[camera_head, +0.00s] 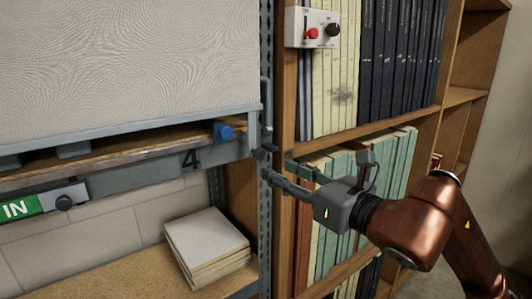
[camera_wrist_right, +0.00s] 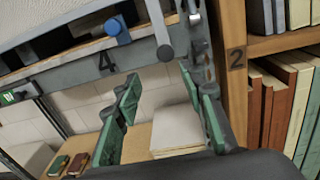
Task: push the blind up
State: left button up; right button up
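The blind (camera_head: 120,60) is a pale, textured panel with a grey bottom rail (camera_head: 130,128), at the upper left of the head view. It covers the upper part of the left bay; its top is out of frame. It also shows at the top left of the right wrist view (camera_wrist_right: 50,22). My right gripper (camera_head: 268,163) is open and empty, below and right of the rail's right end, by the metal upright. In the right wrist view its two green-padded fingers (camera_wrist_right: 162,105) stand apart with nothing between them. My left gripper is not in view.
A blue knob (camera_head: 223,131) sits under the rail. A grey bar with a rounded end (camera_wrist_right: 165,52) hangs near the upright. A control box (camera_head: 313,29) with red and black knobs is on the bookcase. A pale stack (camera_head: 205,240) lies on the lower shelf. Books fill the right bay.

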aim_at(261, 154)
jog(key=shift+t+h, duration=0.3)
jog(key=shift+h, duration=0.1)
jog(key=p+x, duration=0.1)
jog(key=x, duration=0.1)
jog(key=p+x, duration=0.1)
jog(key=x, duration=0.1)
jog(key=r+p+x, duration=0.1)
jog(key=x, duration=0.2)
jog(key=shift+w+d, duration=0.2)
jog(key=shift+w, duration=0.25)
grip_shut()
